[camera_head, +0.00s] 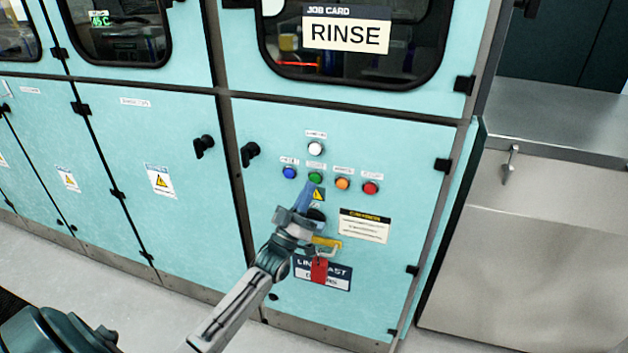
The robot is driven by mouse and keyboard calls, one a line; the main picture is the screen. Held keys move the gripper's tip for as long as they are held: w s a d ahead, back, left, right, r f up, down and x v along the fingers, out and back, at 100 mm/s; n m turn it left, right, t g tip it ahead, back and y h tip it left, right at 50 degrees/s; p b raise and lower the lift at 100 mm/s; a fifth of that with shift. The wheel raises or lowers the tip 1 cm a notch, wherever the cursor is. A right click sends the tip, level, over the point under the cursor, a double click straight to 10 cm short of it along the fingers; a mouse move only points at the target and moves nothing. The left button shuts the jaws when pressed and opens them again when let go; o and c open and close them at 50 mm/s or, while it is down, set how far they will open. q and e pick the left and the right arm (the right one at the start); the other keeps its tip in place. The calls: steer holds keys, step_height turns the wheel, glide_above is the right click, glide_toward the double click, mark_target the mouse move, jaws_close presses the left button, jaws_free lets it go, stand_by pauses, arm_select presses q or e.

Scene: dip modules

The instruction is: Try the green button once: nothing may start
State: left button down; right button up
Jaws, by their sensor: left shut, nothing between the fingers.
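The green button (315,178) is on the light-blue cabinet door, in a row between a blue button (290,172) on its left and an orange button (342,183) on its right. A red button (370,188) ends the row. A white lamp or button (315,148) sits above the green one. My left gripper (308,188) is shut and empty, its fingertips just below the green button. I cannot tell whether they touch it. My right gripper is not in view.
A job card reading RINSE (346,33) is on the window above. A red tag (319,270) and a yellow part (326,242) are below the buttons, by my arm. Black door latches (250,153) stick out at the left. A steel counter (560,125) stands at the right.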

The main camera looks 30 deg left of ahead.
arm_select(q)
steer(key=shift+w, duration=0.15)
stand_by(0.3)
steer(key=shift+w+a, duration=0.1)
steer(key=shift+w, duration=0.2)
steer(key=shift+w+a+b, duration=0.1)
steer(key=shift+w+b, duration=0.3)
steer(key=shift+b, duration=0.1)
stand_by(0.5)
steer(key=shift+s, duration=0.1)
steer(key=shift+s+d+y+p, duration=0.3)
steer(key=shift+s+p, duration=0.2)
steer(key=shift+s, duration=0.25)
